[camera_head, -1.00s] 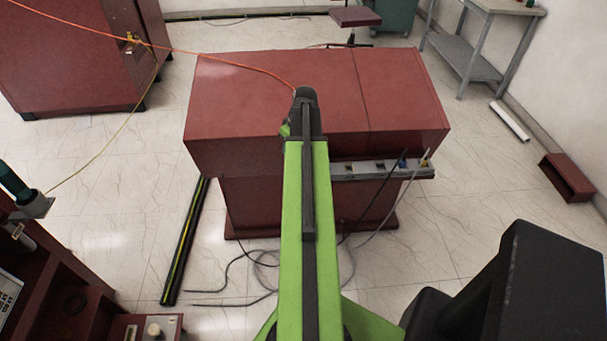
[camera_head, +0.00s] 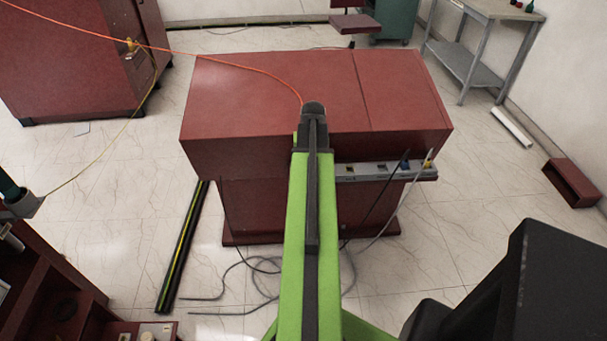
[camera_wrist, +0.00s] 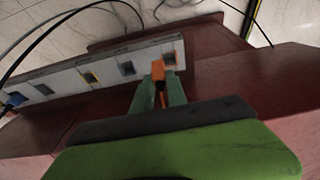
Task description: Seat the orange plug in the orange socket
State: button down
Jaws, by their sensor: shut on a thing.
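In the wrist view the orange plug (camera_wrist: 158,70) is between the fingertips of my gripper (camera_wrist: 160,87), which is shut on it. The plug's front end is close to the end socket (camera_wrist: 171,57) of a pale socket strip (camera_wrist: 108,72) and slightly left of its opening. I cannot tell whether they touch; the colour of that socket is unclear. In the head view my arm hides the plug and the strip's left end. The orange cable (camera_head: 230,64) runs from the upper left to the top of my arm.
The strip (camera_head: 365,170) is on the front of a red cabinet (camera_head: 270,100). A blue plug (camera_head: 404,163) and a yellow plug (camera_head: 427,163) with cables sit at its right end. Loose cables (camera_head: 240,290) lie on the floor. A dark strip (camera_head: 182,245) lies to the left.

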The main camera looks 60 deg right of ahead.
jog(key=w+f+b, duration=0.1)
jog(key=f, duration=0.1)
jog(key=f+b, duration=0.2)
jog(key=w+f+b, duration=0.1)
jog(key=f+b, duration=0.1)
jog(key=shift+w+d, duration=0.15)
jog(key=shift+w, duration=0.2)
jog(key=c, duration=1.3)
grip_release()
jog(key=shift+r, duration=0.15)
jog(key=p+v, duration=1.2)
